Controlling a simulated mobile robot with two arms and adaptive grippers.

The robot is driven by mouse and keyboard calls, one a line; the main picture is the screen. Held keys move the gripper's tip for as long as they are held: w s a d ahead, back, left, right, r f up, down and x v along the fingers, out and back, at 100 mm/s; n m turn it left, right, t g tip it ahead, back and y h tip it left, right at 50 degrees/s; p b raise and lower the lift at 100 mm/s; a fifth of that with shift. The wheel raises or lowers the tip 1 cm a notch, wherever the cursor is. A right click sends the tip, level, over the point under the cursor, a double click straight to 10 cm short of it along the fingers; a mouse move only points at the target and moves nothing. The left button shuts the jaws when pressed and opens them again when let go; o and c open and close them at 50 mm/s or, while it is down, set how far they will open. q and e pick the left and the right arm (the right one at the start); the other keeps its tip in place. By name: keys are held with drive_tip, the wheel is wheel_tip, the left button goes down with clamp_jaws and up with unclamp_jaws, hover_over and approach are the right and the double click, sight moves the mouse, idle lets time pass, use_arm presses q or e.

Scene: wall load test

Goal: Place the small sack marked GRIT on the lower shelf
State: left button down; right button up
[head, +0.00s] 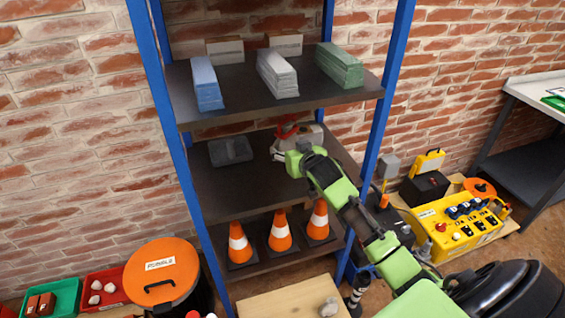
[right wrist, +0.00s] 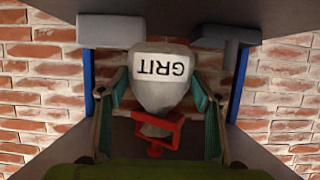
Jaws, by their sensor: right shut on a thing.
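The small pale grey sack marked GRIT (right wrist: 160,85) is between the fingers of my right gripper (right wrist: 158,100), which is shut on it. Its label reads upside down in the right wrist view. A red frame-like piece (right wrist: 155,135) is at its narrow end. In the head view the sack (head: 279,150) and my right gripper (head: 291,157) are at the middle shelf (head: 235,190) of the blue-posted rack, towards its right side. The gripper partly hides the sack, and I cannot tell whether it touches the shelf. My left gripper is out of view.
A dark grey block (head: 230,151) lies on the middle shelf, left of the sack. The top shelf (head: 225,105) holds blue, white and green stacks. Orange cones (head: 279,233) stand on the bottom shelf. Blue posts (head: 392,75) flank the shelves. The middle shelf's front left is clear.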

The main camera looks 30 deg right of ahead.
drive_tip(key=shift+w+f, duration=0.15)
drive_tip(key=shift+f, duration=3.15)
drive_tip(key=shift+f, duration=0.1)
drive_tip(key=o, duration=1.6)
drive_tip(key=shift+f, duration=0.1)
drive_tip(key=v, duration=1.2)
drive_tip(key=shift+a, duration=0.1)
